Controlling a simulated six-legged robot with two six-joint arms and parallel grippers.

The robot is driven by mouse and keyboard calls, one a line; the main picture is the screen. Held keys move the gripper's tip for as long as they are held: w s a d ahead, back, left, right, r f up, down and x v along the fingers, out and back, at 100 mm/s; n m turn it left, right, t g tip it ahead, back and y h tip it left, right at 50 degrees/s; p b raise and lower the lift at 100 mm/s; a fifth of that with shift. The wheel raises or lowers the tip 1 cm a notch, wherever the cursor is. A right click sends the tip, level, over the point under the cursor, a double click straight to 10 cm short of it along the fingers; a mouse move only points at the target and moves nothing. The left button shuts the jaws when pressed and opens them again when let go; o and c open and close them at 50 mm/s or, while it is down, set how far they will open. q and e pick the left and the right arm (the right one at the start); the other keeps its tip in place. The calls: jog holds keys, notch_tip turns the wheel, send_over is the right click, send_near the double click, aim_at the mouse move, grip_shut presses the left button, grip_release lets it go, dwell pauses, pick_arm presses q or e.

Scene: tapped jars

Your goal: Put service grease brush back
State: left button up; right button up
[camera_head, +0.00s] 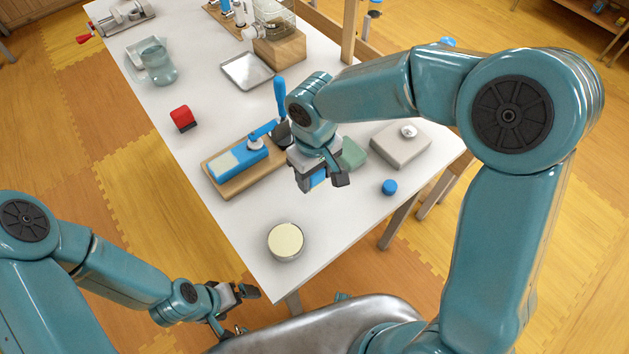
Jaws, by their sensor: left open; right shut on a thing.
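My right gripper (322,182) is shut on a small blue thing (317,179) above the white table. Most of the held thing is hidden by the fingers, so I cannot tell for certain that it is the service grease brush. A wooden board (237,188) with a blue block (240,158) lies just left of this gripper. An upright blue handle (280,96) with a dark lower part stands behind it, partly hidden by my arm. My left gripper (248,292) is open and empty, low beside the table's front left edge.
A round cream-topped jar (285,242) stands near the front edge. A grey block (400,146) with a knob, a green item (352,153) and a blue cap (389,187) are to the right. A red item (182,118), a metal tray (247,70) and a glass jug (158,64) stand farther back.

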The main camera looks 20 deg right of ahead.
aim_at(315, 184)
notch_tip(315, 184, down, 4)
jog(key=shift+w+r, duration=0.1)
jog(key=shift+r, duration=0.05)
jog(key=shift+b, duration=0.3)
jog(key=o, duration=0.9)
